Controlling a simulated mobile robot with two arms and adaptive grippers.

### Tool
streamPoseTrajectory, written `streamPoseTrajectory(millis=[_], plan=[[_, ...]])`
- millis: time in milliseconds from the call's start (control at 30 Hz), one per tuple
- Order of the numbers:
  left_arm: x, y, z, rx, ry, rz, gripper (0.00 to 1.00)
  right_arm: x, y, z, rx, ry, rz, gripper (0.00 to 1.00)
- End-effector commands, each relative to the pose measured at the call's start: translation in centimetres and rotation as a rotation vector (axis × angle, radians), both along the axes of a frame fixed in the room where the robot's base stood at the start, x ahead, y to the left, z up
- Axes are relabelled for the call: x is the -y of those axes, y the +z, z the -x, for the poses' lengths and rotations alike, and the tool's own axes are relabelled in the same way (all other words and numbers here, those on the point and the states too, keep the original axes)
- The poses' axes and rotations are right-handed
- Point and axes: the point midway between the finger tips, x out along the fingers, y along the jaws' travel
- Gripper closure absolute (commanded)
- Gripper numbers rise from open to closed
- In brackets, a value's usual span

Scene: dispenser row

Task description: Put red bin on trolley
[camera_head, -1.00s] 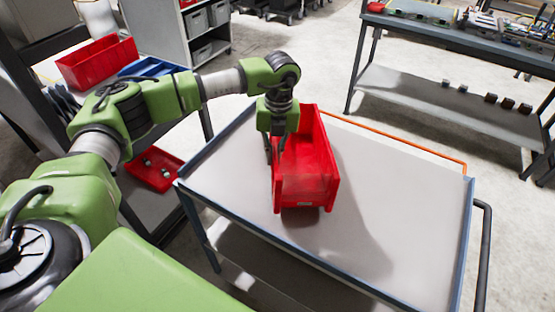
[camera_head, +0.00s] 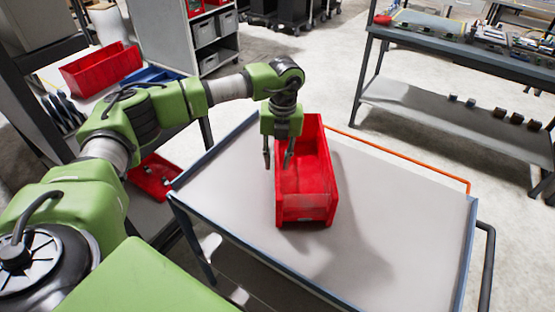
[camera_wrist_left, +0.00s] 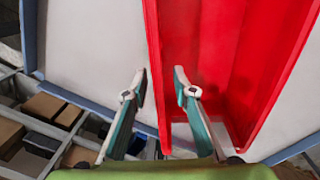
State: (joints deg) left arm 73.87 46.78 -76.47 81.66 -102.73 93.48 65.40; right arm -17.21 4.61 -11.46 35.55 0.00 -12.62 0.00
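The red bin (camera_head: 306,206) stands upright on the trolley (camera_head: 405,225), towards its far left part, and looks empty. My left gripper (camera_head: 278,158) is open above the bin's left wall, pointing down, with one finger on each side of the wall's line. In the left wrist view my open fingers (camera_wrist_left: 160,88) show a clear gap, and the bin's wall (camera_wrist_left: 158,60) runs through it without visible finger contact. The bin's far end is partly hidden in the wrist view. My right gripper is not in view.
An orange rail (camera_head: 400,157) runs along the trolley's far edge. Another red bin (camera_head: 102,68) and a blue bin (camera_head: 150,74) sit on the rack at left. A workbench (camera_head: 470,60) stands at back right. The trolley's right part is clear.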

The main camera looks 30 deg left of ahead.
Motion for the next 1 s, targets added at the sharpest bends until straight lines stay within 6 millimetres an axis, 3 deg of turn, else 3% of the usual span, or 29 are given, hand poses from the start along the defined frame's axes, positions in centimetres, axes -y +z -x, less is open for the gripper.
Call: streamPoseTrajectory(millis=[367, 467, 800, 1000], plan=[[0.1, 0.5, 0.0, 0.000, -0.001, 0.000, 0.75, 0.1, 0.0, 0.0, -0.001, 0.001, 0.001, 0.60], [0.2, 1.8, -0.1, 0.003, -0.001, 0.001, 0.75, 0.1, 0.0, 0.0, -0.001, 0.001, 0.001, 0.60], [0.6, 8.8, -0.4, 0.001, -0.002, 0.000, 0.75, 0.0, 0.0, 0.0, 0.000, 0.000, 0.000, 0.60], [0.7, 11.3, -0.4, 0.000, 0.000, -0.001, 0.75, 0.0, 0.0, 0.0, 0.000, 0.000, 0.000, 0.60]])
